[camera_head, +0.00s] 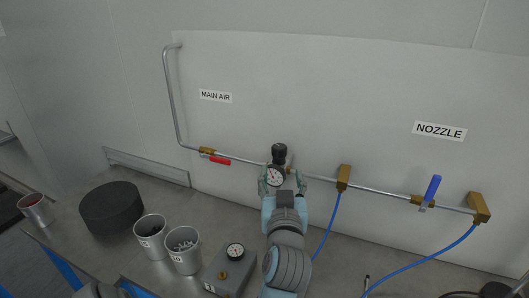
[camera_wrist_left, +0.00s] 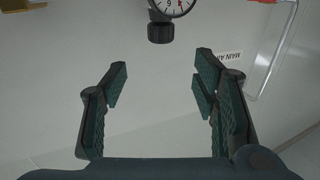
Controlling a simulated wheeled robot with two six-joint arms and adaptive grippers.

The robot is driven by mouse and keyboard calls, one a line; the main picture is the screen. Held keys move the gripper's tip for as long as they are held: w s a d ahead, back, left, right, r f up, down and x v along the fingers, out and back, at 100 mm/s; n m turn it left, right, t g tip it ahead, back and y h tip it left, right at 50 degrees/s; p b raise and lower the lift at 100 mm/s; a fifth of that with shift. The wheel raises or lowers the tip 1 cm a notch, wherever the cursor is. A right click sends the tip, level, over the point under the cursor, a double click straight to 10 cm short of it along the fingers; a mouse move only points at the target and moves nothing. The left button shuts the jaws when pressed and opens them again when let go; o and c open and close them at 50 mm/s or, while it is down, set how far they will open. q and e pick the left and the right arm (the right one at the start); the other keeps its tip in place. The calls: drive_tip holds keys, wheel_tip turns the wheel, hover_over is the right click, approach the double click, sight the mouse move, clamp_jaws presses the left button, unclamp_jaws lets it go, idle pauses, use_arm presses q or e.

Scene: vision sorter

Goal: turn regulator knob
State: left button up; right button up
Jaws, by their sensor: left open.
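The regulator's black knob (camera_head: 279,152) sticks up above its round white gauge (camera_head: 275,176) on the wall pipe. My left gripper (camera_head: 282,179) is open, with its fingers either side of the gauge in the head view. In the left wrist view, which is upside down, the knob (camera_wrist_left: 161,32) and part of the gauge (camera_wrist_left: 172,6) show beyond the fingertips. The space between the fingers (camera_wrist_left: 161,78) is empty there, and the gripper is not touching the knob. The regulator body is partly hidden by my gripper. My right gripper is not in view.
A red-handled valve (camera_head: 219,160) is left of the regulator; a blue-handled valve (camera_head: 433,187) is right. Blue hoses (camera_head: 327,229) hang from the pipe. A grey gauge box (camera_head: 230,272), metal cups (camera_head: 184,252) and a black round block (camera_head: 111,207) stand at left.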

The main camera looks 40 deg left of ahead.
sight(280, 152)
use_arm(q)
drive_tip(key=x, duration=0.4)
drive_tip(key=b+x, duration=0.1)
drive_tip(key=x, duration=0.4)
drive_tip(key=b+x, duration=0.1)
drive_tip(key=x, duration=0.3)
drive_tip(key=shift+w+a+f, duration=0.15)
drive_tip(key=shift+f, duration=0.1)
drive_tip(key=shift+w+a+r+b, duration=0.15)
drive_tip(key=shift+w+a+b, duration=0.1)
drive_tip(key=shift+w+b, duration=0.05)
drive_tip(key=c, duration=1.2)
